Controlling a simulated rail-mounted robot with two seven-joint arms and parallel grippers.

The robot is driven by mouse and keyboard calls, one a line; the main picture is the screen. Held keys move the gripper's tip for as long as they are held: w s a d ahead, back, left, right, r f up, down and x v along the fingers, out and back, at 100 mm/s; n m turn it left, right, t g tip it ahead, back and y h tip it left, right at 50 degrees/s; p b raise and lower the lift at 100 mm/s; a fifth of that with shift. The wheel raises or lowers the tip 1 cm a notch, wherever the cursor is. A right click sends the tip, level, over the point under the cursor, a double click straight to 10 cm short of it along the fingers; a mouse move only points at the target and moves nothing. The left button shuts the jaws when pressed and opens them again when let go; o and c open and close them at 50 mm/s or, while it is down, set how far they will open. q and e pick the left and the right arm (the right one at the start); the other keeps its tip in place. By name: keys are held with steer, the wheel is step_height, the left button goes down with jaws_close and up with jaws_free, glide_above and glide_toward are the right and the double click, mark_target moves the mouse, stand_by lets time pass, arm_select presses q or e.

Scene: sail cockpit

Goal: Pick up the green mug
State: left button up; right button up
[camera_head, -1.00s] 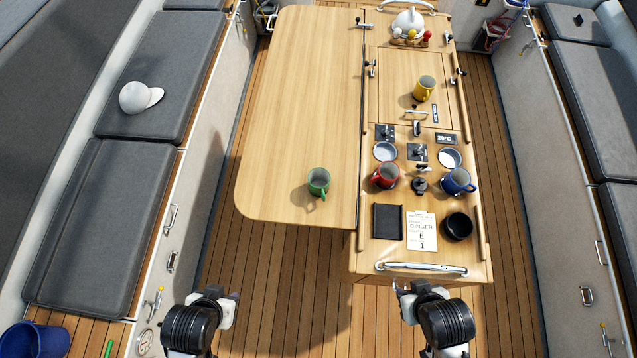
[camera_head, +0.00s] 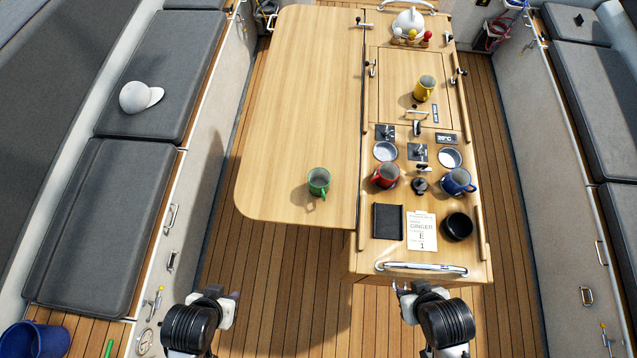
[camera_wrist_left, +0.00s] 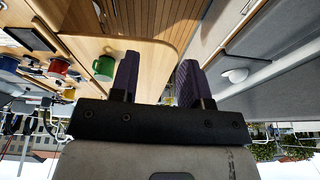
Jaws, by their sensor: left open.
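The green mug (camera_head: 318,182) stands upright on the bare left leaf of the wooden table (camera_head: 290,120), near its front edge. It also shows in the left wrist view (camera_wrist_left: 104,66), to the left of the fingers. My left gripper (camera_head: 232,296) is low in front of the table, apart from the mug. In the left wrist view its two dark fingers (camera_wrist_left: 158,82) stand apart with nothing between them. My right gripper (camera_head: 402,288) is just in front of the table's right part; its fingers are too small and hidden to judge.
A red mug (camera_head: 385,175), a blue mug (camera_head: 457,181), a yellow mug (camera_head: 424,88) and a black bowl (camera_head: 458,226) stand on the table's right part. A paper note (camera_head: 421,231) lies beside a black tray (camera_head: 388,206). The leaf around the green mug is clear. Cushioned benches (camera_head: 100,215) flank the table.

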arm_select(q)
steer(key=o, duration=1.1)
steer(key=shift+f, duration=0.1)
